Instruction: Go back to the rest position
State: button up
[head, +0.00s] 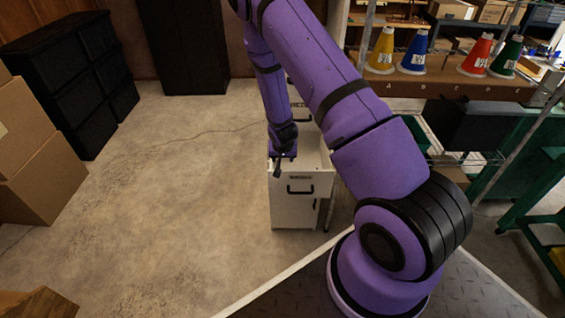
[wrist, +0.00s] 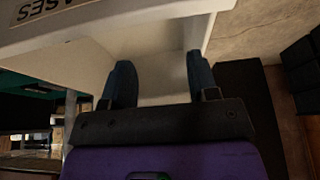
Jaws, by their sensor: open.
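My gripper (head: 279,167) is at the left front corner of a pulled-out white drawer (head: 301,186) in a small white cabinet. The drawer front has a dark handle and a label. In the wrist view my gripper (wrist: 161,78) shows two dark fingers spread apart, with nothing between them. I cannot tell whether the fingers touch the drawer.
Yellow (head: 382,50), blue (head: 414,52), red (head: 477,55) and green (head: 507,57) cones stand on a brown shelf at right. Black cabinets (head: 75,85) and cardboard boxes (head: 40,170) line the left. The concrete floor (head: 180,190) between is clear.

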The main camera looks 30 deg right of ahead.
jog(key=shift+v, duration=2)
jog(key=shift+w+d, duration=0.1)
jog(key=shift+d, duration=0.05)
jog(key=s+a+r+n+y, duration=0.1)
jog(key=s+a+r, duration=0.1)
jog(key=r, duration=0.8)
jog(key=s+a+r, duration=0.1)
jog(key=a+r, duration=0.2)
jog(key=r, duration=0.6)
jog(key=s+a+r+n+y, duration=0.1)
jog(key=s+a+r, duration=0.1)
jog(key=r, duration=0.8)
jog(key=s+a+r+n, duration=0.2)
jog(key=s+r, duration=0.6)
jog(key=s, duration=0.4)
jog(key=s+a+r+n+t, duration=0.1)
jog(key=s+a+r+n, duration=0.1)
jog(key=s+r, duration=0.7)
jog(key=s+a, duration=0.1)
jog(key=s, duration=0.3)
jog(key=shift+s+a+n+y, duration=0.2)
jog(key=shift+a+n+y, duration=0.1)
jog(key=shift+a+n, duration=0.1)
jog(key=shift+r, duration=0.1)
jog(key=shift+c, duration=0.4)
